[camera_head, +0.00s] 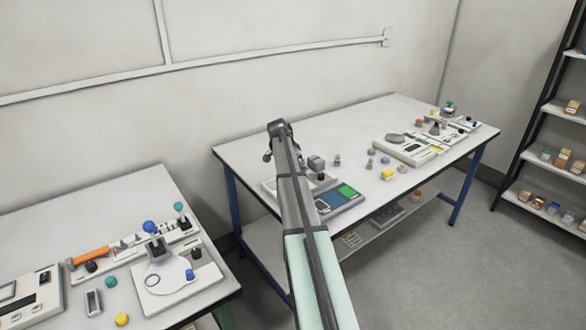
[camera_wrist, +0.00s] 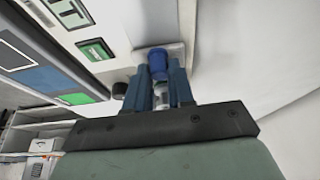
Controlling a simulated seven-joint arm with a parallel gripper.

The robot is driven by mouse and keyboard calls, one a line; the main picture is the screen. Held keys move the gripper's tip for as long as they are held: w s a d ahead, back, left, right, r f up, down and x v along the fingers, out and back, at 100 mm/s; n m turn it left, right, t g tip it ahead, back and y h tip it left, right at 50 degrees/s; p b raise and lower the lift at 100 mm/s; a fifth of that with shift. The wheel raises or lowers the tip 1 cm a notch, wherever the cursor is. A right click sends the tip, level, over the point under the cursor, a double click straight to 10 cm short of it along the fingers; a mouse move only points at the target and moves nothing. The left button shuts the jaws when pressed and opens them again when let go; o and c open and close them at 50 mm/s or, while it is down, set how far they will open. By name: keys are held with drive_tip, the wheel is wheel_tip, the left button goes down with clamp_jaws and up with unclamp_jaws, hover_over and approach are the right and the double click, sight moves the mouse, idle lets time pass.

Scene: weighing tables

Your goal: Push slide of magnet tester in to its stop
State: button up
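The device with a blue and a green panel (camera_head: 349,192) lies at the front left of the right table, partly behind my arm; I take it to be the magnet tester. In the wrist view its green panel (camera_wrist: 72,95) shows at the left. My gripper (camera_wrist: 163,75) is over the device's edge, with its two dark blue fingers apart. A blue knob-like piece (camera_wrist: 157,58) is between and just beyond the fingertips, and a pale clear piece shows nearer the palm. Whether the fingers touch the blue piece is unclear. The slide cannot be made out for certain. My arm hides the gripper in the head view.
A grey block (camera_head: 316,162) stands beside the device. Small coloured pieces, including a yellow one (camera_head: 388,174), lie to its right, before a flat scale (camera_head: 408,153). The left table (camera_head: 75,215) holds other instruments. A shelf rack (camera_head: 545,190) stands far right.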

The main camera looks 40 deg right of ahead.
drive_tip(key=o, duration=0.4)
drive_tip(key=shift+a, duration=0.1)
drive_tip(key=v, duration=1.3)
drive_tip(key=shift+r, duration=0.35)
